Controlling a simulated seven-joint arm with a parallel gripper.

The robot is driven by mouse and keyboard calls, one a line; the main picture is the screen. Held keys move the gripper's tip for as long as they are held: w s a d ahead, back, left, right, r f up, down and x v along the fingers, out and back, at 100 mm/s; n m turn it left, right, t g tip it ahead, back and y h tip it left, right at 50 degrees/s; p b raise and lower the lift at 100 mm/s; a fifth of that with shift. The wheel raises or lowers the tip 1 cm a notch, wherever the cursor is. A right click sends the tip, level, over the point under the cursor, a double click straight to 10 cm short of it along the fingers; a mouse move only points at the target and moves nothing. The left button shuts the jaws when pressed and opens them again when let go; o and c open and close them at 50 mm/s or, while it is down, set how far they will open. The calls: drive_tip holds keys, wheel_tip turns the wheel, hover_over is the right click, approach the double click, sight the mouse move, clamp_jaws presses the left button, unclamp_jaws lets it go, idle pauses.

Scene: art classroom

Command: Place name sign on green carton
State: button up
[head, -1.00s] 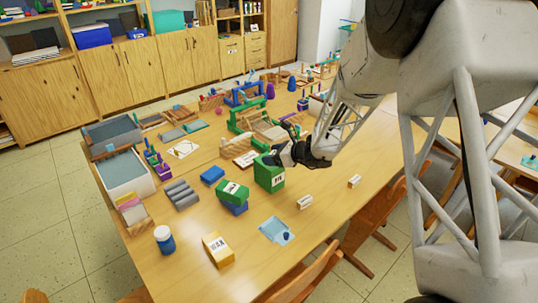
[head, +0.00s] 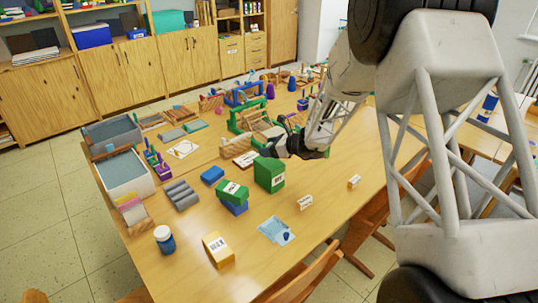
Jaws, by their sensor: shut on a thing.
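The green carton (head: 270,175) stands upright on the table with a white printed label on its front. A lower green carton (head: 232,191) rests on a blue block. Small white folded name signs stand on the table, one in front (head: 305,203) and one further right (head: 354,182). Another white lettered card (head: 245,159) is behind the green carton. My gripper (head: 270,149) is just above and behind the upright green carton's top, in front of the clutter. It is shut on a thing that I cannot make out. I cannot tell whether it touches the carton.
A yellow box (head: 218,249), a blue jar with a white lid (head: 164,239) and a light-blue sheet (head: 277,230) lie nearer. Grey trays (head: 125,176) stand at left. Wooden racks crowd the back. Chairs (head: 305,280) stand along the right edge. Front-right tabletop is fairly clear.

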drive_tip(key=shift+f, duration=1.6)
drive_tip(key=shift+f, duration=0.1)
drive_tip(key=o, duration=0.9)
drive_tip(key=v, duration=1.2)
drive_tip(key=shift+s, duration=0.1)
